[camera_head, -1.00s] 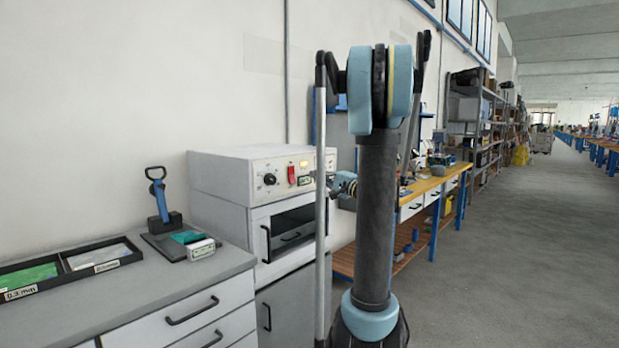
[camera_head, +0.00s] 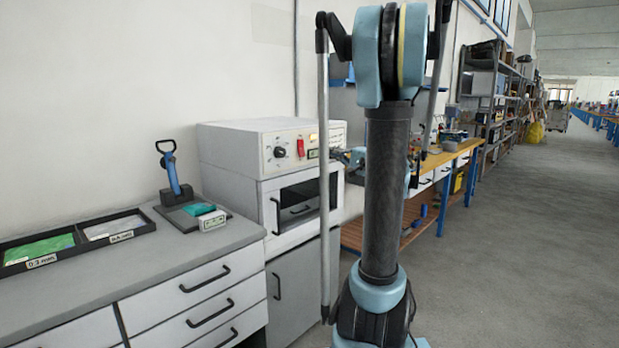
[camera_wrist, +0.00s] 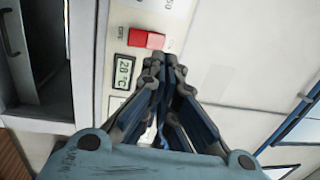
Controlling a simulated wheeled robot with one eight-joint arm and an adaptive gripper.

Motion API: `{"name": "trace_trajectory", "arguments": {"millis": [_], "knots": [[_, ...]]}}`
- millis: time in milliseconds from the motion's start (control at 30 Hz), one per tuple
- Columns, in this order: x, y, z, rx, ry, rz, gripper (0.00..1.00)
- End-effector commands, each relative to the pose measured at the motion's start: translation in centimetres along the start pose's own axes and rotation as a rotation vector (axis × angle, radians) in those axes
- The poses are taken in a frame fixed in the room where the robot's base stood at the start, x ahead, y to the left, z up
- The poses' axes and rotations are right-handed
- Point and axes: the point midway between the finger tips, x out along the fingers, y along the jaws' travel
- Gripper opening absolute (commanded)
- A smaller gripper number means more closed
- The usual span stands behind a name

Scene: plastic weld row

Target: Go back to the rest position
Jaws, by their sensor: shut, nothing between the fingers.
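My gripper (camera_wrist: 166,75) is in the wrist view, its two fingers drawn together at the tips with nothing between them. Behind the fingertips is the front panel of the white oven, with a red switch (camera_wrist: 146,38) and a small display (camera_wrist: 123,72) reading about 28 °C. In the head view my upright dark arm covers the middle, and part of the wrist shows beside the oven (camera_head: 230,150) panel. The fingertips cannot be made out there. Whether they touch the panel cannot be told.
A grey counter (camera_head: 120,270) with drawers stands at the left. It bears a black tray (camera_head: 15,268) with green and pale sheets, and a blue-handled hand press (camera_head: 172,178). A wooden-topped workbench (camera_head: 462,147) and shelves (camera_head: 490,85) stand beyond my arm. The floor (camera_head: 520,250) at the right is clear.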

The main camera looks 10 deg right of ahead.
Motion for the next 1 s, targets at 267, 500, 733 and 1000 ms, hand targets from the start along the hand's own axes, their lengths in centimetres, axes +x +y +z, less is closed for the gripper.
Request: {"name": "trace_trajectory", "arguments": {"millis": [267, 500, 733, 1000], "knots": [[-0.6, 5.4, 9.8, -0.113, -0.147, 0.300, 0.00], [-4.4, 11.0, 16.9, -0.234, -0.274, 0.579, 0.00], [-10.2, 16.0, 22.0, -0.365, -0.386, 0.843, 0.00], [-18.7, 20.9, 25.0, -0.540, -0.496, 1.148, 0.00]]}}
